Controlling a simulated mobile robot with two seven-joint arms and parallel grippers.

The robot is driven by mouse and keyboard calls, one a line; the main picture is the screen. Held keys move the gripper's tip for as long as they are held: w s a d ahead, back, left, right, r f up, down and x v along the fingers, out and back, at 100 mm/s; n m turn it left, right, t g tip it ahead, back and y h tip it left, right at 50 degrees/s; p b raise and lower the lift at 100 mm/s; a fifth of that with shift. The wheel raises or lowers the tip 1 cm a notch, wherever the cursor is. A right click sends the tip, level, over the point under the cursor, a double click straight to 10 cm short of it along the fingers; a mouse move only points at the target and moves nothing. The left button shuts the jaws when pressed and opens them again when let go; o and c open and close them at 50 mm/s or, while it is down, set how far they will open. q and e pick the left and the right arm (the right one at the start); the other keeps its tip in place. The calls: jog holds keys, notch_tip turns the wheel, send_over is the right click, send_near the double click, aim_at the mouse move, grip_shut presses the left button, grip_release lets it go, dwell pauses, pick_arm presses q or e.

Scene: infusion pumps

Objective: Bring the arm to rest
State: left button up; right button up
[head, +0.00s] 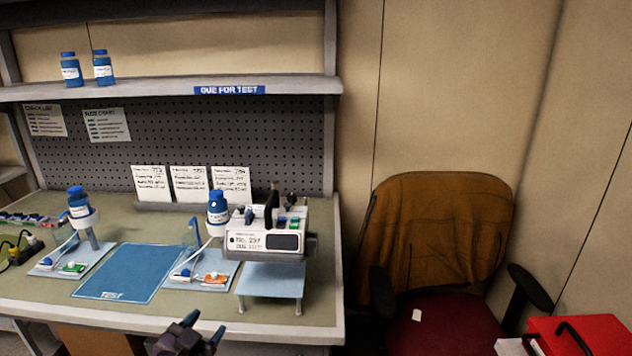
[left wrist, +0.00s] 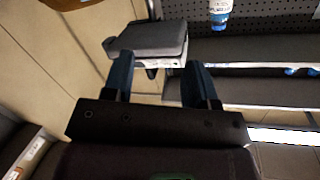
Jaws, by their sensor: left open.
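My left gripper (head: 200,340) is at the bottom of the head view, in front of the bench's front edge. Its blue-tipped fingers are apart with nothing between them. In the left wrist view the two fingers (left wrist: 160,80) also stand apart and empty. A white infusion pump (head: 265,240) with a dark handle sits on a small light-blue stand (head: 270,282) at the right of the bench. In the left wrist view, a grey box-shaped thing (left wrist: 148,40) shows beyond the fingers; I cannot tell for sure that it is the pump. My right gripper is not in view.
The bench (head: 215,322) holds a blue test mat (head: 122,272) and bottles in holders, one blue bottle (head: 78,202) at left and another (head: 217,208) beside the pump. A chair (head: 440,240) and a red box (head: 590,338) stand at right. Two bottles are on the shelf (head: 150,92).

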pick_arm(q)
jog(key=s+a+f+n+g+y, duration=0.2)
jog(key=s+f+n+g+y, duration=0.1)
jog(key=s+f, duration=1.4)
jog(key=s+n+g, duration=0.1)
jog(key=s+n, duration=0.1)
jog(key=s, duration=0.1)
jog(key=shift+s+a+n+g, duration=0.15)
jog(key=shift+a+n+g, duration=0.15)
